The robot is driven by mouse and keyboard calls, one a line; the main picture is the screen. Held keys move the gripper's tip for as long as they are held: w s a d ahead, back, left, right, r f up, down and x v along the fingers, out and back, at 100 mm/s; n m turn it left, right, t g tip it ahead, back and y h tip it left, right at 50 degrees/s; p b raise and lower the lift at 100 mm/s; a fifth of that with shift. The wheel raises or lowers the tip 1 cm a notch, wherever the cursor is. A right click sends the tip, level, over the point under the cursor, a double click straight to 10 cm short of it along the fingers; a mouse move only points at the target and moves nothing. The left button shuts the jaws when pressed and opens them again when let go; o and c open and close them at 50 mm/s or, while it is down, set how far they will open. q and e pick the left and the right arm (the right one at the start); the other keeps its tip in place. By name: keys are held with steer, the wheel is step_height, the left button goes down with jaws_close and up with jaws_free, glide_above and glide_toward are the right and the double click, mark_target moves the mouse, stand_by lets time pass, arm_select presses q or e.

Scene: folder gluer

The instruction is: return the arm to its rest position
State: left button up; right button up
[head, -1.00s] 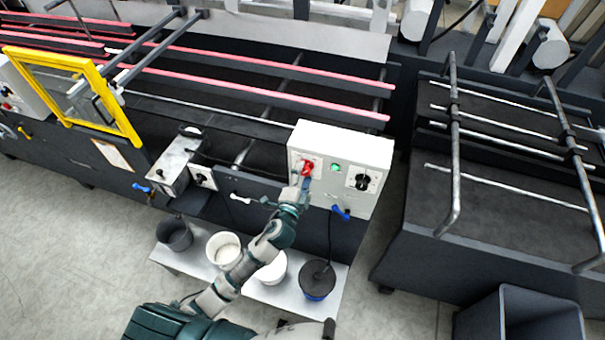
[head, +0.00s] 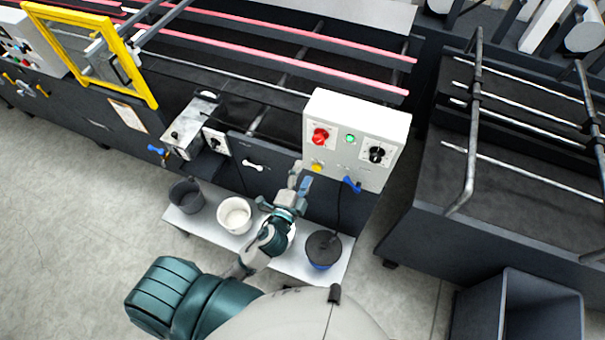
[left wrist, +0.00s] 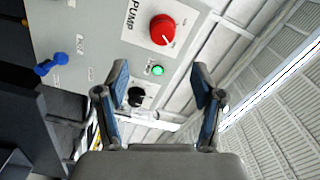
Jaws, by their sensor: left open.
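My left gripper (head: 300,181) is open and empty in the head view, just below and in front of the white control box (head: 337,108). In the left wrist view its two fingers (left wrist: 160,85) stand apart with nothing between them. The box carries a red knob (head: 320,136), a lit green button (head: 350,139) and a black dial (head: 377,154). In the left wrist view the red knob (left wrist: 162,30) sits beside a "PUMP" label, apart from the fingers. My right gripper is not in view.
A dark bin (head: 520,310) stands at lower right. Open floor (head: 70,220) lies at left.

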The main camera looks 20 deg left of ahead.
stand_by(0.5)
arm_select(q)
steer(key=s+a+f+n+g+b, duration=0.1)
steer(key=s+f+g+b, duration=0.15)
steer(key=f, duration=1.15)
steer(key=s+a+f+n+g+b, duration=0.1)
steer(key=a+f+n+g, duration=0.15)
steer(key=f, duration=1.05)
steer(key=s+f+n+g+b, duration=0.1)
steer(key=s+f+g, duration=0.15)
steer(key=f, duration=1.15)
steer(key=s+a+f+n+g+b, duration=0.1)
steer(key=s+f+g, duration=0.1)
steer(key=s+f, duration=0.5)
steer(key=s+a+f+n+g+b, duration=0.25)
steer(key=s+f, duration=0.25)
steer(key=f, duration=0.5)
steer(key=s+f+n+g, duration=0.1)
steer(key=s+f, duration=0.2)
steer(key=s, duration=0.4)
steer(key=s+f+n+g+b, duration=0.1)
steer(key=s+f+g, duration=0.1)
steer(key=s+f, duration=0.2)
steer(key=s+f+n+g, duration=0.2)
steer(key=s+f, duration=0.2)
steer(key=s, duration=0.7)
steer(key=shift+a+f+y, duration=0.2)
steer(key=shift+a+y, duration=0.1)
steer(key=shift+a, duration=0.1)
